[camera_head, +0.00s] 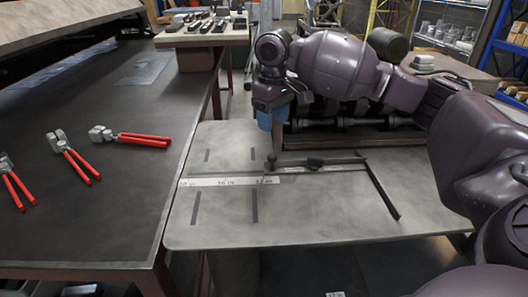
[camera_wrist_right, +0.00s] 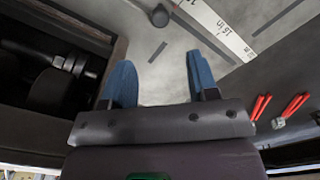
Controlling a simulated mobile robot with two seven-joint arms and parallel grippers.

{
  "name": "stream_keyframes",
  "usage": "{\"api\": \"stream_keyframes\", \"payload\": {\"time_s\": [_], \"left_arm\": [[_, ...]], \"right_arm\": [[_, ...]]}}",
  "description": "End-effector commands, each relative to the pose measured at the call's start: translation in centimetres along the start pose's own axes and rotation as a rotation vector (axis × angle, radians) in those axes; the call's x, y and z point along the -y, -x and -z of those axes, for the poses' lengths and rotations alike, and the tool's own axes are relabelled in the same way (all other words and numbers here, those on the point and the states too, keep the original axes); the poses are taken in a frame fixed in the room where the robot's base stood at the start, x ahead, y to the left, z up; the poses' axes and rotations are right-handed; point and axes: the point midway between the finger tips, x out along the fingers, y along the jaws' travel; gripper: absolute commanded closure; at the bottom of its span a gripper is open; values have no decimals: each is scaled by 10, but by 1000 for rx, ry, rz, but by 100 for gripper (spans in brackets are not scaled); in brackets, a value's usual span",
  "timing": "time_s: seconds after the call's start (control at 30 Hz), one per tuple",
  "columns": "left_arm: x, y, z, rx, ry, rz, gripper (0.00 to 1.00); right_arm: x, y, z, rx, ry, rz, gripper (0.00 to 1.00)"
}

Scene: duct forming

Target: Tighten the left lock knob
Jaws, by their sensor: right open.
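The left lock knob appears to be the small dark knob (camera_head: 271,160) at the left end of the dark fence bar, beside the white ruler strip (camera_head: 220,181). My right gripper (camera_head: 272,128), with blue fingers, points down above this knob in the head view. In the right wrist view the two blue fingers of my right gripper (camera_wrist_right: 158,58) are apart with nothing between them. A dark rounded knob (camera_wrist_right: 160,15) lies beyond the fingertips there, apart from them. My left gripper is not in view.
A second dark piece (camera_head: 315,162) sits along the fence bar, and a dark arm (camera_head: 383,192) runs toward the front right. Red-handled tools (camera_head: 145,139) lie on the dark table at left. The grey worktop (camera_head: 310,222) is clear in front.

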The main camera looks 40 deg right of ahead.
Motion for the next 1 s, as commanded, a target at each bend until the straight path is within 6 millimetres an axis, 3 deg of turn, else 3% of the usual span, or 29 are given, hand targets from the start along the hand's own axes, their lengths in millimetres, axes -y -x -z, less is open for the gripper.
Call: {"api": "stream_keyframes", "payload": {"time_s": [0.6,1.0], "left_arm": [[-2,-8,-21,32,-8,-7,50],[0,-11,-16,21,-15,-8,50]], "right_arm": [[0,-92,0,5,1,-1,46],[0,-107,0,-1,1,-1,46]]}}
